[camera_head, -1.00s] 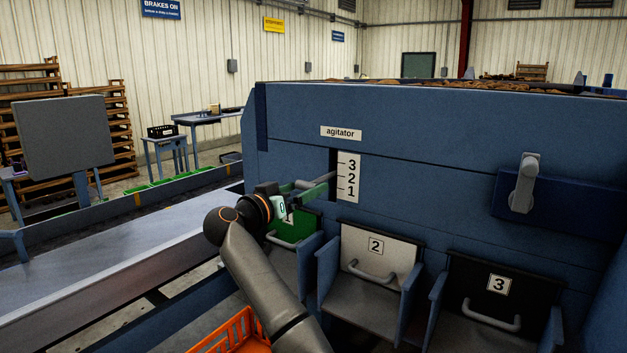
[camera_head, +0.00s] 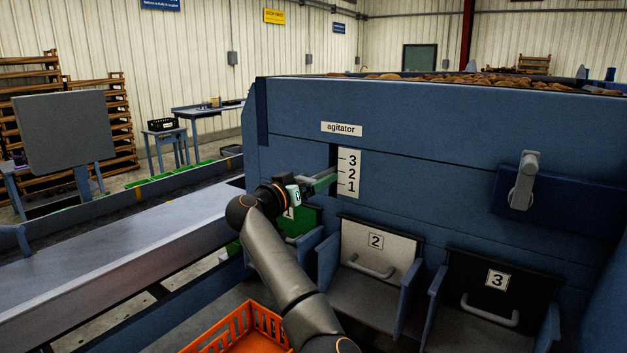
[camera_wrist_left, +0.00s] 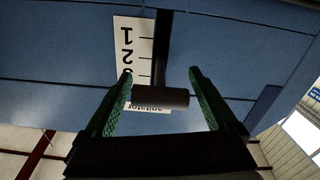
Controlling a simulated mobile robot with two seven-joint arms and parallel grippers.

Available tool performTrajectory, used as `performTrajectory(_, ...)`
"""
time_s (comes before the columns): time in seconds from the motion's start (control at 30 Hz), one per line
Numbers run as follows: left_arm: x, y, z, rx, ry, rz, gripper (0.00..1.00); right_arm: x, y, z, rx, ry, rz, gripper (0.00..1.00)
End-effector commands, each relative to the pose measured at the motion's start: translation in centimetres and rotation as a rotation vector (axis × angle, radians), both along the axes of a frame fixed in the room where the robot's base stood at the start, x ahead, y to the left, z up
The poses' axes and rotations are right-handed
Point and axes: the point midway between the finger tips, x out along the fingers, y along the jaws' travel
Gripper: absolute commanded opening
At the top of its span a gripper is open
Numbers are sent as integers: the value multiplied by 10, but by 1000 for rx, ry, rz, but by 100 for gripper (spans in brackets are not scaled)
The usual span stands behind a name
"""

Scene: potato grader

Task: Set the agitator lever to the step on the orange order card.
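The agitator scale (camera_head: 349,174), a white plate with steps 3, 2, 1 from top to bottom, is on the blue machine under the "agitator" label (camera_head: 341,129). My left gripper (camera_head: 322,180) is in front of the slot beside the scale, near its lower half. In the left wrist view, which is upside down, the lever's dark crossbar handle (camera_wrist_left: 160,97) lies between the open green fingers of my left gripper (camera_wrist_left: 160,75). A gap shows at its right end. The handle covers part of the 3 there; the lever's step cannot be told. No orange order card shows.
Chutes numbered 2 (camera_head: 376,242) and 3 (camera_head: 497,281), with protruding handles, stand below the scale; a green chute is partly behind my arm. An orange crate (camera_head: 240,330) is at the bottom. A grey handle (camera_head: 525,180) sits at right, a conveyor (camera_head: 110,250) at left.

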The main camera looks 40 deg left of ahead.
Motion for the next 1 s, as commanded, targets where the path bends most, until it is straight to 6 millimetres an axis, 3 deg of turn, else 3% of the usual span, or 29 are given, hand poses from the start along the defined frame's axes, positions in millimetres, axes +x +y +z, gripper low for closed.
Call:
performTrajectory(0.07, 0, 0, 0, 0, 1, -1, 60, 0, 0, 0, 0, 0, 0, 50)
performTrajectory(0.6, 0, 0, -1, 0, 2, -1, 0, 1, 0, 0, 0, -1, 0, 50)
performTrajectory(1.0, -4, 10, 10, 10, -6, 19, 0, 1, 0, -8, 0, -1, 0, 50)
